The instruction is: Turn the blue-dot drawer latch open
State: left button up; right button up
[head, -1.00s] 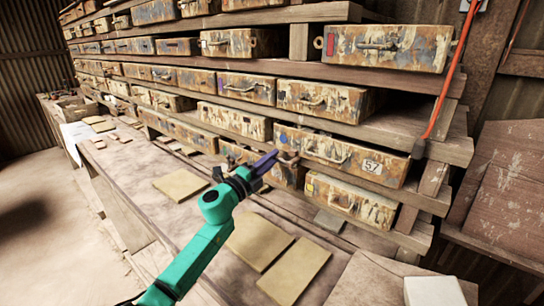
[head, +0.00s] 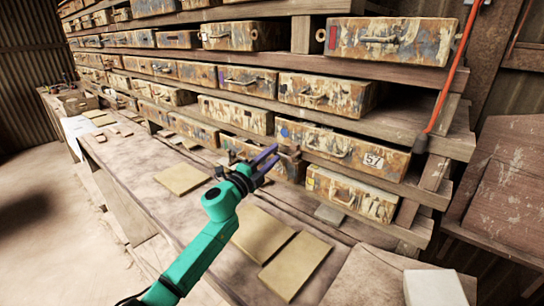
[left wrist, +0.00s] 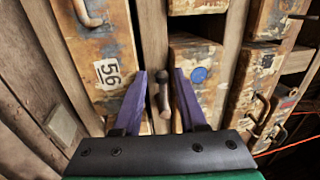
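The blue dot (head: 284,132) is on the left end of the rusty drawer marked 57 (head: 345,150). In the left wrist view the blue dot (left wrist: 199,75) is just right of my fingers. A small brown latch bar (left wrist: 163,100) with a rounded end lies on the wooden strip between that drawer and the drawer marked 56 (left wrist: 105,60). My left gripper (head: 270,160) is in front of this gap. In the left wrist view the open purple fingers of my left gripper (left wrist: 160,85) stand either side of the latch, with gaps visible. My right gripper is not in view.
Racks of rusty drawers fill the wall above. A workbench (head: 140,165) with flat tan tiles (head: 295,265) runs below my arm. An orange cord (head: 450,75) hangs at the right of the rack. A white block (head: 435,288) is at the lower right.

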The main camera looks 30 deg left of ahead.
pick_arm(q)
jog(key=b+v, duration=0.3)
jog(key=v, duration=1.1)
jog(key=shift+s, duration=0.3)
